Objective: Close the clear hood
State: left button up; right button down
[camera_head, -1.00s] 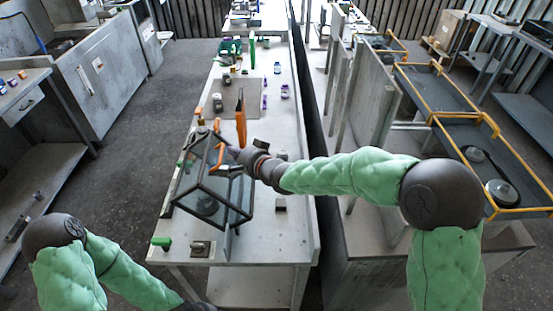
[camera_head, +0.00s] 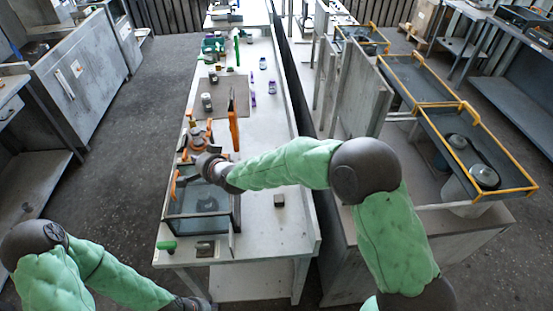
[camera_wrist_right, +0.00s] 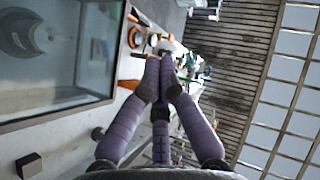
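The clear hood (camera_head: 203,226), a glass box with a dark frame, sits low and roughly level on the bench. Through its pane a dark round part shows inside. The hood's glass also fills the upper left of the right wrist view (camera_wrist_right: 60,107). My right gripper (camera_wrist_right: 159,62) has its purple fingers drawn together, with nothing visible between them, beside the hood's edge. In the head view its wrist is above the hood's far side, and its fingertips are hard to make out. My left gripper (camera_head: 190,303) is low at the bottom edge, mostly cut off; its fingers are unclear.
The white bench (camera_head: 272,235) has free room right of the hood, with a small dark block (camera_head: 279,200) there. A green-handled item (camera_head: 166,246) and a metal block (camera_head: 205,249) lie at the near edge. An orange upright piece (camera_head: 233,130) stands beyond the hood.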

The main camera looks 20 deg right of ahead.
jog(key=shift+n+g+h, duration=0.4)
jog(key=shift+h, duration=0.1)
jog(key=w+a+f, duration=0.1)
jog(key=a+f, duration=0.1)
jog(key=a, duration=0.1)
jog(key=a+f+p, duration=0.1)
jog(key=a+f, duration=0.1)
jog(key=a, duration=0.1)
jog(key=w+a+f+p, duration=0.1)
jog(key=a+f, duration=0.1)
jog(key=a, duration=0.1)
jog(key=shift+w+a+f, duration=0.15)
jog(key=shift+w+f, duration=0.2)
pick_arm(q)
jog(key=shift+r+b, duration=0.3)
jog(key=shift+r, duration=0.65)
pick_arm(e)
jog(key=shift+w+a+f, duration=0.15)
jog(key=shift+a+f, duration=0.4)
jog(key=shift+f, duration=0.05)
jog(key=shift+r, duration=0.1)
